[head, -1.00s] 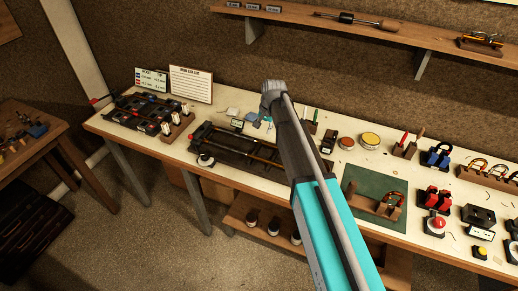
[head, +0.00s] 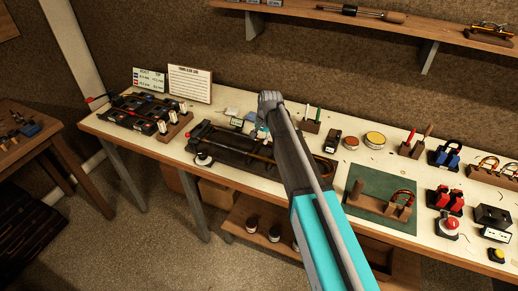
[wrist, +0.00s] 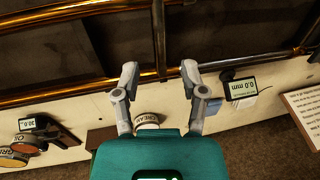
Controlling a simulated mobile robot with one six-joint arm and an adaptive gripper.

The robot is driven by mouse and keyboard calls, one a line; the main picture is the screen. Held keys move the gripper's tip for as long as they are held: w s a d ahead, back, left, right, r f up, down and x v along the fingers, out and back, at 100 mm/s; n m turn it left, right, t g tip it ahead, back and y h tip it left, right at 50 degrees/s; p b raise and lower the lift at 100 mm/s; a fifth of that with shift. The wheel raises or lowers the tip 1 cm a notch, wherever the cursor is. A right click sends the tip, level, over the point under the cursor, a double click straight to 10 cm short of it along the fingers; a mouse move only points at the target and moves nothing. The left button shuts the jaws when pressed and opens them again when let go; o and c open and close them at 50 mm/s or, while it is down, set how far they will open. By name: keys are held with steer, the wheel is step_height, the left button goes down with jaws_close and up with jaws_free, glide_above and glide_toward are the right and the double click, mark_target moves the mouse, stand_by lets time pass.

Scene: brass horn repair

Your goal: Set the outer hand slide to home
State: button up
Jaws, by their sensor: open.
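The brass hand slide (head: 236,149) lies in a long dark fixture (head: 215,158) on the bench in the head view; my arm hides part of it. In the wrist view, long brass tubes (wrist: 80,87) cross the upper part. A thin upright brace (wrist: 158,35) meets the lower tube. My gripper (wrist: 158,73) is open, its two fingers spread to either side of the brace's line with nothing held. Its fingertips are close to the lower tube; I cannot tell whether they touch it.
A small display (wrist: 239,88) reads 0.0 mm, right of my fingers. Another display (wrist: 27,124) and a labelled round tin (wrist: 147,118) are near. Tins, padlock-like parts and a green mat (head: 370,222) occupy the bench's right side. A wall shelf (head: 300,12) hangs behind.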

mark_target(258, 146)
steer(key=shift+w+a+f+b, duration=0.1)
steer(key=shift+a+f+b, duration=0.1)
steer(key=shift+f+b, duration=0.75)
steer(key=shift+w+a+f+b, duration=0.1)
steer(key=shift+a+f+b, duration=0.05)
steer(key=shift+f+b, duration=0.7)
steer(key=shift+f, duration=0.15)
jaws_close()
